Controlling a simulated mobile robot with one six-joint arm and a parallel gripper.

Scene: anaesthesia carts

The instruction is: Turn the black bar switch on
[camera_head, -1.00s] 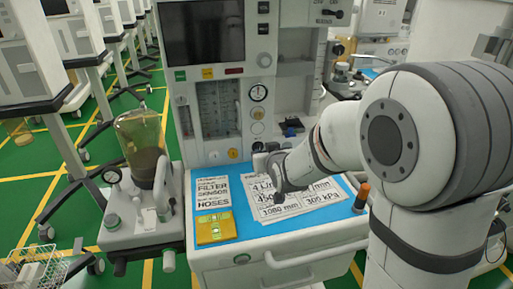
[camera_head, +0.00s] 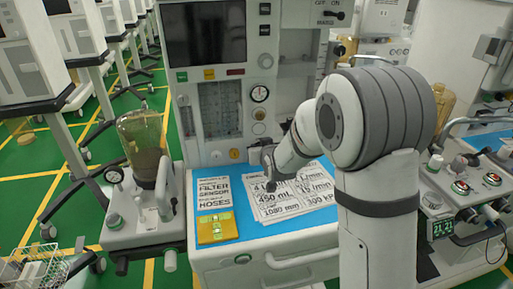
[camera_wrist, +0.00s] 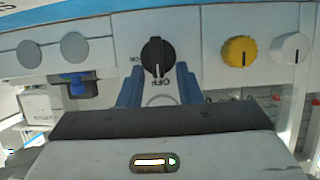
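A round black switch with a raised bar (camera_wrist: 157,57) is on the pale panel in the wrist view. Its bar stands vertical in the picture, with its white mark at the OFF label; ON is printed to its left. My gripper (camera_wrist: 159,90) is open, its two blue-grey fingers on either side below the knob, apart from it. In the head view my gripper (camera_head: 266,158) is at the cart's lower front panel and hides this knob. Another black bar-shaped switch (camera_head: 338,15), under OFF, ON and MAINS lettering, is at the top right of the cart.
A yellow knob (camera_wrist: 239,51) and a white knob (camera_wrist: 291,48) are to the right of the switch. A blue fitting (camera_wrist: 77,87) is at left. The blue worktop (camera_head: 244,225) bears printed sheets (camera_head: 287,200) and a yellow device (camera_head: 217,228) below my arm.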

